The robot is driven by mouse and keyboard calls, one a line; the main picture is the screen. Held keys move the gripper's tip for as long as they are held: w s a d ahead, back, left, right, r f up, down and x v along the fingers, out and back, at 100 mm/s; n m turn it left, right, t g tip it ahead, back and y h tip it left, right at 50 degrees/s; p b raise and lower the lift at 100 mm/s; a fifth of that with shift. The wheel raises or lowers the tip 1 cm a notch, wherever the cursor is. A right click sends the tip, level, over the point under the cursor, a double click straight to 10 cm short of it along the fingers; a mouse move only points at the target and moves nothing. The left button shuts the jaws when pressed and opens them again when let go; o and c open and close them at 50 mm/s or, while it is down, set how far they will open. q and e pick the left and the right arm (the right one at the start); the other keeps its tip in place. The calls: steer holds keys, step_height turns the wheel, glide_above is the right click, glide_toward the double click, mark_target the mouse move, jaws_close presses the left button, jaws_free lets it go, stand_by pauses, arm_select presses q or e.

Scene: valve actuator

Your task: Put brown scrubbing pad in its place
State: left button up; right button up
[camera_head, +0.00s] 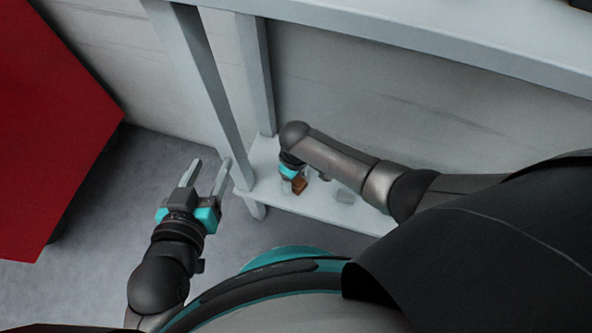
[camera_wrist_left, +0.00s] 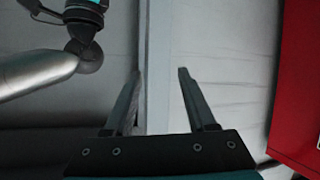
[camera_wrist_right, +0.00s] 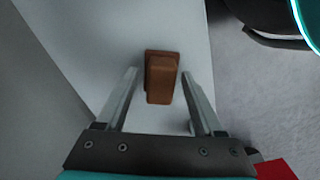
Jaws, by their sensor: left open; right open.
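The brown scrubbing pad (camera_wrist_right: 161,78) lies on the pale lower shelf (camera_wrist_right: 100,30), seen in the right wrist view between and just beyond the fingertips. It also shows small in the head view (camera_head: 299,185), partly hidden by my right gripper. My right gripper (camera_wrist_right: 160,85) is open above the shelf, its fingers to either side of the pad's near part; I cannot tell if they touch it. My left gripper (camera_head: 209,168) is open and empty, beside the shelf's front left post. It also shows in the left wrist view (camera_wrist_left: 160,75). No marked place for the pad is evident.
White posts (camera_head: 205,80) of the shelf unit stand between my grippers. A red panel (camera_head: 45,120) stands at the far left. The grey floor (camera_head: 110,200) between it and the shelf is clear.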

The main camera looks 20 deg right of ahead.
mark_target(295, 181)
steer(key=shift+r+p, duration=0.55)
steer(key=shift+r, duration=0.25)
steer(key=shift+r+p, duration=0.6)
steer(key=shift+r, duration=0.2)
arm_select(q)
steer(key=s+a+g+y+p, duration=0.2)
steer(key=s+a+g+y, duration=0.2)
steer(key=s+a+g, duration=0.3)
arm_select(e)
step_height(295, 181, up, 3)
steer(key=shift+r, duration=0.1)
arm_select(q)
step_height(295, 181, down, 9)
steer(key=a+g+p, duration=0.1)
steer(key=p, duration=0.3)
steer(key=shift+w+a+g, duration=0.2)
steer(key=shift+a+g, duration=0.05)
steer(key=shift+g, duration=0.05)
arm_select(e)
steer(key=shift+r, duration=2.95)
